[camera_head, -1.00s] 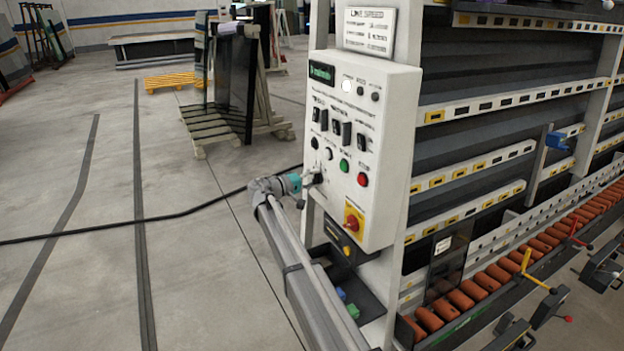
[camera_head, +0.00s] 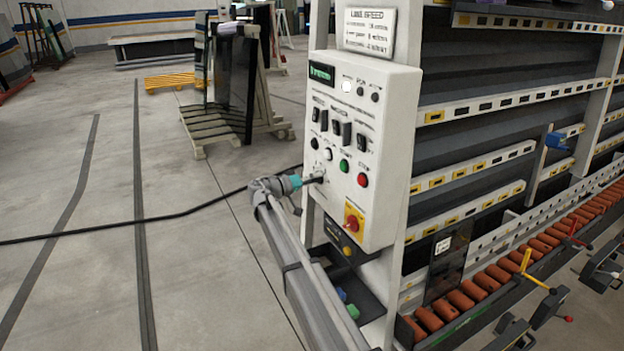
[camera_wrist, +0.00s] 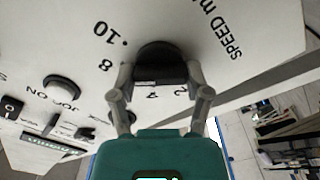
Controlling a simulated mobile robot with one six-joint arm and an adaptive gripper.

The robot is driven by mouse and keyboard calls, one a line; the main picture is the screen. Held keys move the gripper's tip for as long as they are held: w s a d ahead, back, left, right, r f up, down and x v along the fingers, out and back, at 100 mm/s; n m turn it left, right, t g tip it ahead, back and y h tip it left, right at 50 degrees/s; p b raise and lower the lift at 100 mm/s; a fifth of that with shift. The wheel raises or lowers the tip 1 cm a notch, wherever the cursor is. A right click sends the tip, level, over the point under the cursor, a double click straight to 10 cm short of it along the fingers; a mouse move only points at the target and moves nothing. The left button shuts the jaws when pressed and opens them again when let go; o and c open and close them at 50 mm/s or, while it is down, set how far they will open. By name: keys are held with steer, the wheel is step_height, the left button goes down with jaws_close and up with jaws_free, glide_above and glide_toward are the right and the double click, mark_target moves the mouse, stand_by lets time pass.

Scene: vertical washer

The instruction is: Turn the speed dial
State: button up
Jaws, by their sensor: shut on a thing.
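The speed dial (camera_wrist: 158,62) is a black round knob on the white control panel, in the upper middle of the wrist view. Printed numbers and the word SPEED ring it, and they appear upside down. My gripper (camera_wrist: 160,82) has one finger on each side of the dial and is shut on it. In the head view my gripper (camera_head: 312,178) is at the lower left of the control panel (camera_head: 385,160) and hides most of the dial. The dial's pointer mark cannot be made out.
A red-and-yellow rotary switch (camera_head: 354,217) is below right. A black cable (camera_head: 130,222) crosses the open floor at left.

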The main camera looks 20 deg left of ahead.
steer(key=o, duration=1.2)
steer(key=shift+w, duration=0.1)
steer(key=shift+c, duration=0.2)
steer(key=v, duration=1.2)
